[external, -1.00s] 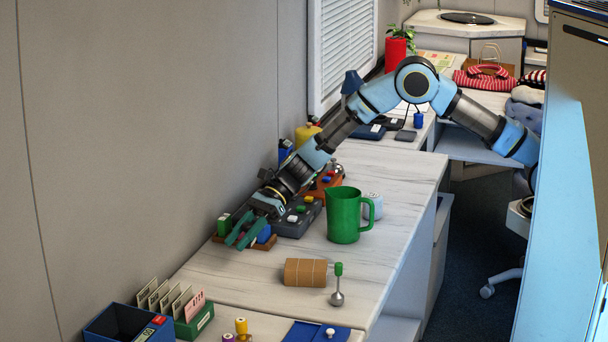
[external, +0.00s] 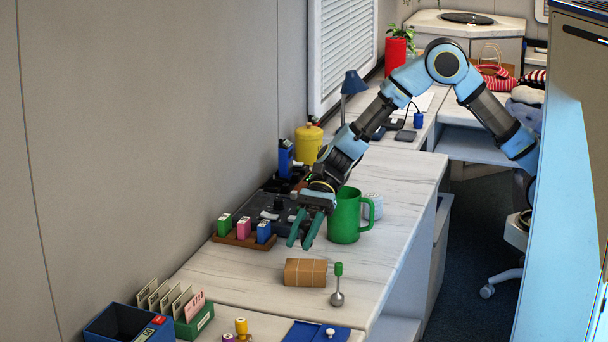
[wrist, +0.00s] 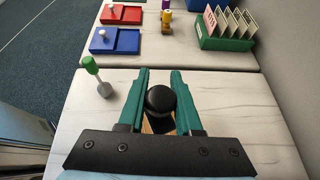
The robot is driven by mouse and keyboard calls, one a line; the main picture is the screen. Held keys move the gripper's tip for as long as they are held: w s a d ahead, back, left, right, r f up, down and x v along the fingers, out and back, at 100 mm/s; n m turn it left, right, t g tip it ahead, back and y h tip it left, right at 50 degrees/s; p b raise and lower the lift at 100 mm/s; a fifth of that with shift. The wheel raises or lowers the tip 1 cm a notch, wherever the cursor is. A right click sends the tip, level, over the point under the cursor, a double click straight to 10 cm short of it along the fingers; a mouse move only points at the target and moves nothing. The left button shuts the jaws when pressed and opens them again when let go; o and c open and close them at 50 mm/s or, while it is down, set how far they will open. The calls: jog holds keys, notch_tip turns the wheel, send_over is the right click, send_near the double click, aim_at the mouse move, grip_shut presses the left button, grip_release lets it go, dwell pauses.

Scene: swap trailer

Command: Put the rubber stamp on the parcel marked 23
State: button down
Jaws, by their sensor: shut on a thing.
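My gripper (external: 300,240) is in the air over the counter, behind the brown parcel (external: 305,272) and left of the green jug in the external view. In the wrist view my gripper (wrist: 161,90) is shut on a black, round-knobbed thing (wrist: 160,98) that looks like the rubber stamp. The parcel lies flat on the counter. I cannot read any number on it.
A green jug (external: 343,216) stands close to my gripper. A rack (external: 243,240) holds green, pink and blue blocks. Green card box (external: 195,318) and blue tray (external: 318,332) are nearer the camera. Counter around the parcel is mostly clear.

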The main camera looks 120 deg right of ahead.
aim_at(301, 272)
jog(key=shift+f, duration=2.6)
jog(key=shift+f, duration=0.2)
jog(key=c, duration=0.6)
grip_release()
jog(key=shift+r, duration=0.15)
